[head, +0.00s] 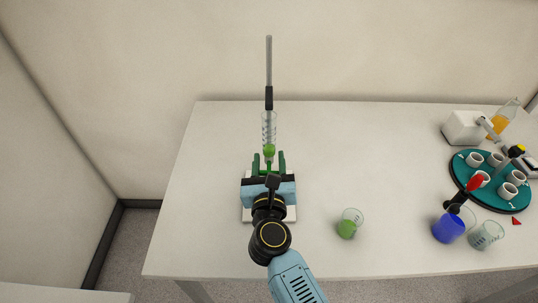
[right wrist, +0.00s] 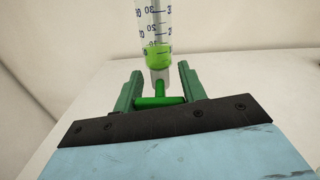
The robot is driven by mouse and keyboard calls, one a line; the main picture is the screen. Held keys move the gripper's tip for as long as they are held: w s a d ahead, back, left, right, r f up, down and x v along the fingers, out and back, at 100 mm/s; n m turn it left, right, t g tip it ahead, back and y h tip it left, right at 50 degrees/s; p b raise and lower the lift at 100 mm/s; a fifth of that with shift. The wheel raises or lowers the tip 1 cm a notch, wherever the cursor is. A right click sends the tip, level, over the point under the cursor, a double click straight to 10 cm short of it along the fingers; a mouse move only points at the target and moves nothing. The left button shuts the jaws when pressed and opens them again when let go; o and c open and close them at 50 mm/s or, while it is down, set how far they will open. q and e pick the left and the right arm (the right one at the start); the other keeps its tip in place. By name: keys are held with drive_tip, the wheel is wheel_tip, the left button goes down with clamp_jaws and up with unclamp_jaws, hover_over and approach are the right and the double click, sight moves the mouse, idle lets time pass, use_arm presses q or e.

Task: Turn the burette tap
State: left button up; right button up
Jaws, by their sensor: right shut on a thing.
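The burette (head: 268,128) stands upright on the table, with a graduated clear tube, and it also shows in the right wrist view (right wrist: 156,25). Green liquid sits at the bottom of the tube. The green burette tap (right wrist: 160,101) lies below the tube as a crosswise bar. My right gripper (head: 269,162) has its two green fingers on either side of the tap and is shut on it; the fingers also show in the right wrist view (right wrist: 158,90). In the head view my gripper body hides most of the tap and stand. My left gripper is not in view.
The white stand base (head: 290,214) shows beside my gripper. A beaker with green liquid (head: 347,228) is to the right. Further right are a teal round tray (head: 462,185) with white cups, a blue-filled beaker (head: 448,229) and a clear beaker (head: 486,236). The table's left part is clear.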

drive_tip(key=shift+n, duration=0.4)
drive_tip(key=o, duration=1)
drive_tip(key=shift+c, duration=0.2)
